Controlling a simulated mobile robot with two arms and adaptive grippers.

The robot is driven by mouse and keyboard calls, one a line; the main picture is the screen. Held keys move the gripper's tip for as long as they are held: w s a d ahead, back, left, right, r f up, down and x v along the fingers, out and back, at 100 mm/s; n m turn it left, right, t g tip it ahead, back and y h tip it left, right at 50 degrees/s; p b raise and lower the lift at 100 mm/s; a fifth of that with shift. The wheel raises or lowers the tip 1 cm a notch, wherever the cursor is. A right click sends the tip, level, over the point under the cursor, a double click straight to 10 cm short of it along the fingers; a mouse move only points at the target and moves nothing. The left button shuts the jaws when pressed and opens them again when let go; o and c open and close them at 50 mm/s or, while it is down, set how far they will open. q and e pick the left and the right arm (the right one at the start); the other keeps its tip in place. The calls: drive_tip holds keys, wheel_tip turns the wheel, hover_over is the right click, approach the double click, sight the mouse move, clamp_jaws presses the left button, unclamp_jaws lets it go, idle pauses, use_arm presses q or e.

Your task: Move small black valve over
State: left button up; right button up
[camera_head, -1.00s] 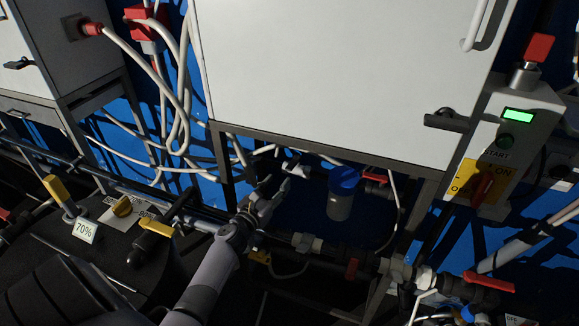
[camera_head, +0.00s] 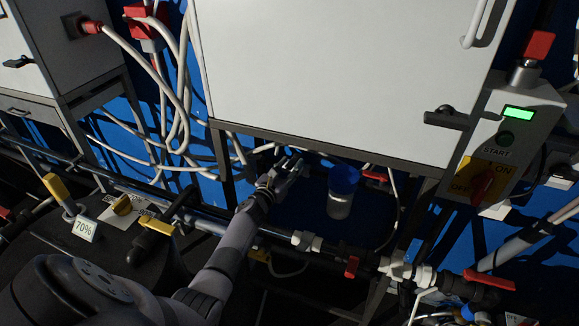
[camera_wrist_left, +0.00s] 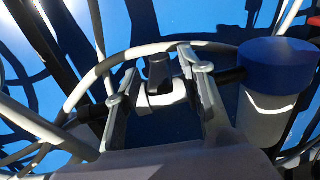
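The small black valve (camera_wrist_left: 158,72) shows in the left wrist view as a black handle on a white fitting, set in a dark pipe. My left gripper (camera_wrist_left: 157,80) is open, with one finger on each side of the valve. Gaps show between the fingers and the handle; I cannot tell whether either finger touches the fitting. In the head view my left gripper (camera_head: 287,168) is under the white cabinet, left of the blue-capped container, and hides the valve. My right gripper is not in view.
The blue-capped container (camera_head: 342,190) stands close right of the gripper; it also shows in the wrist view (camera_wrist_left: 275,70). The white cabinet (camera_head: 335,75) hangs above. White hoses (camera_head: 182,100) loop at left. A red-handled valve (camera_head: 488,280) is at lower right.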

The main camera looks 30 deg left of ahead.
use_arm(q)
clamp_jaws()
drive_tip(key=shift+a+h, duration=0.2)
drive_tip(key=shift+h, duration=0.1)
drive_tip(key=shift+a+f+m+h+b, duration=0.1)
drive_tip(key=shift+m+h+b, duration=0.3)
drive_tip(key=shift+m, duration=0.1)
drive_tip(key=shift+a+f+m+h+b, duration=0.1)
drive_tip(key=shift+a+m+h+b, duration=0.25)
drive_tip(key=shift+m+h+b, duration=0.45)
drive_tip(key=m+h+b, duration=0.1)
drive_tip(key=h+b, duration=0.1)
drive_tip(key=a+m+g+h+b, duration=0.1)
drive_tip(key=h+b, duration=0.1)
drive_tip(key=shift+w+a+h+b, duration=0.1)
drive_tip(key=shift+w+h+b, duration=0.05)
drive_tip(key=shift+h+b, duration=0.2)
drive_tip(key=shift+a+r+m+g+h+b, duration=0.2)
drive_tip(key=shift+m+g+h+b, duration=0.1)
drive_tip(key=shift+m+h+b, duration=0.5)
